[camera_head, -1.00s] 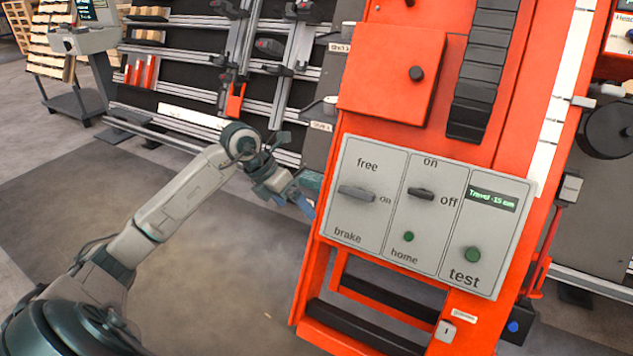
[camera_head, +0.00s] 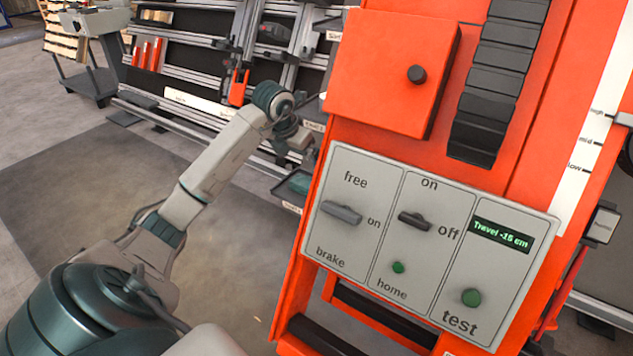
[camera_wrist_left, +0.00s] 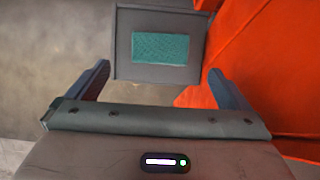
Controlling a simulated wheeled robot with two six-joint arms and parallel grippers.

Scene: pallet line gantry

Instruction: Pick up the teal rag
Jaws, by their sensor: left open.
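The teal rag (camera_wrist_left: 160,49) lies flat as a rectangle on a grey tray (camera_wrist_left: 124,47) in the left wrist view. In the head view the rag (camera_head: 299,183) shows small, beside the left edge of the orange machine. My left gripper (camera_wrist_left: 158,71) is open and empty. Its two fingers point toward the tray, one on either side of the rag's line, with the rag ahead of them and apart from them. In the head view the wrist is above the tray, and the fingers are hard to make out. My right gripper is not in view.
The orange machine (camera_head: 385,75) stands close on the right, with a grey control panel (camera_head: 345,185) of switches and buttons. Its orange side also fills the right of the wrist view. Rails and a rack (camera_head: 180,55) stand behind. Grey floor (camera_head: 110,190) is open on the left.

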